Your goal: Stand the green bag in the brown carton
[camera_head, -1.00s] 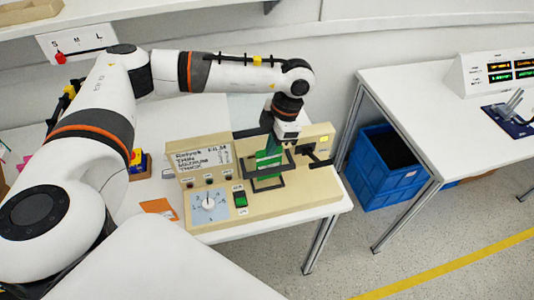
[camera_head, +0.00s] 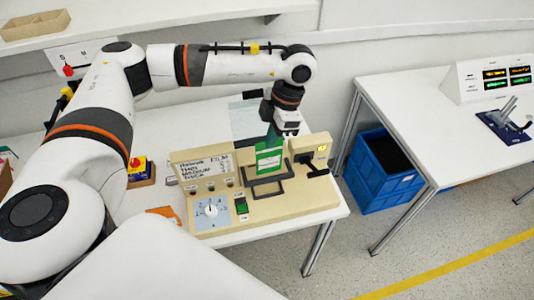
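The green bag (camera_head: 268,158) with a pale label hangs upright at the beige sealing machine (camera_head: 290,203), just behind its black frame. My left gripper (camera_head: 274,137) is above the bag and appears shut on its top edge; the fingertips are small and partly hidden. I cannot tell whether the bag's bottom touches the machine. A brown edge at the far left (camera_head: 5,180), partly behind my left arm, may be the brown carton; most of it is out of view. My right gripper is not in view.
The machine has a dial (camera_head: 210,211), a green switch (camera_head: 241,206) and a written panel. An orange packet (camera_head: 163,213) and a red-and-yellow button box (camera_head: 140,170) lie left of it. A blue crate (camera_head: 385,168) stands on the floor between the tables.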

